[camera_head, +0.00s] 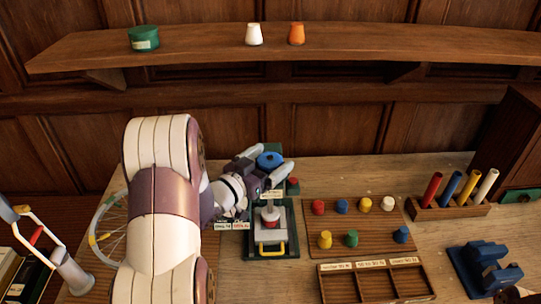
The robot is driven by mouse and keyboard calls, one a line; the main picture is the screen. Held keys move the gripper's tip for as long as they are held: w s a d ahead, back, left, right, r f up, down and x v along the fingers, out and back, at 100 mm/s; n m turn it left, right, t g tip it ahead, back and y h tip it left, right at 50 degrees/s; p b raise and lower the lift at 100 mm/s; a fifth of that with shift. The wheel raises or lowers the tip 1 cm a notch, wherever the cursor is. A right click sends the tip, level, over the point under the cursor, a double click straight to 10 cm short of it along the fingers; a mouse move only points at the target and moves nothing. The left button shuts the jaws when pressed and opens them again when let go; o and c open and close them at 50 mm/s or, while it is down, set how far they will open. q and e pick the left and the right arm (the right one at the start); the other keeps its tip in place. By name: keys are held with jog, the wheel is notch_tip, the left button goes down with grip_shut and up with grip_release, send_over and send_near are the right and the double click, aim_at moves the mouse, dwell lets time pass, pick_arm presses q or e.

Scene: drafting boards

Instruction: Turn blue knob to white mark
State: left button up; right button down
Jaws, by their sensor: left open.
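The blue knob (269,159) sits on a dark green base (271,146) near the back of the bench. My left gripper (267,164) is open, with one finger at the knob's left and the other at its front right. The fingers lie close around the knob; I cannot tell whether they touch it. My left arm and wrist cover the area to the left of the knob. I cannot make out a white mark by the knob. My right gripper does not show.
A green fixture with a red-topped piece and yellow handle (269,249) stands just in front. To the right are a pegboard with coloured knobs (370,221), an empty divided tray (343,288), a rack of cylinders (448,211) and a blue device (487,268). A shelf (200,42) runs above.

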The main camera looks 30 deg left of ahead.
pick_arm(q)
jog(key=shift+w+d, duration=0.1)
jog(key=shift+w, duration=0.1)
jog(key=shift+w, duration=0.1)
jog(key=c, duration=1)
jog(key=shift+o, duration=0.2)
